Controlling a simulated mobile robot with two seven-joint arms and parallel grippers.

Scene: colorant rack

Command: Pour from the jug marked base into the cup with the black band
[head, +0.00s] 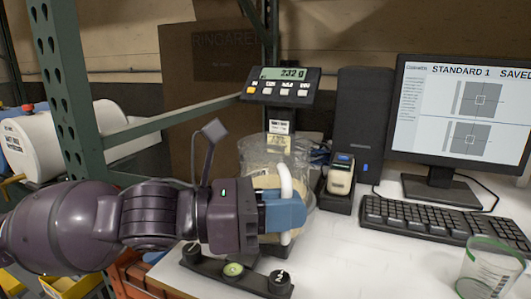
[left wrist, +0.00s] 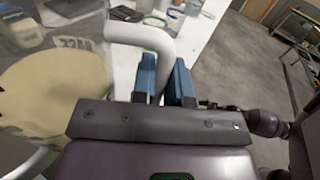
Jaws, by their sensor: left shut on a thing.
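A clear jug (head: 255,155) with a white handle (head: 287,185) and cream-coloured contents stands or hangs behind my left gripper (head: 284,212). My left gripper is shut on the handle. The left wrist view shows the handle (left wrist: 143,35) between the blue fingers (left wrist: 167,82) and the cream contents (left wrist: 55,90) beside them. Dark lettering on the jug is too blurred there to read. The jug's base is hidden in the head view. A clear cup (head: 489,275) with a green band is at the lower right. No black band is readable.
A boxy device (head: 340,180), keyboard (head: 440,220) and monitor (head: 460,115) stand on the right. White tabletop (head: 390,262) is clear in front of the keyboard. A green post (head: 60,90) rises at left.

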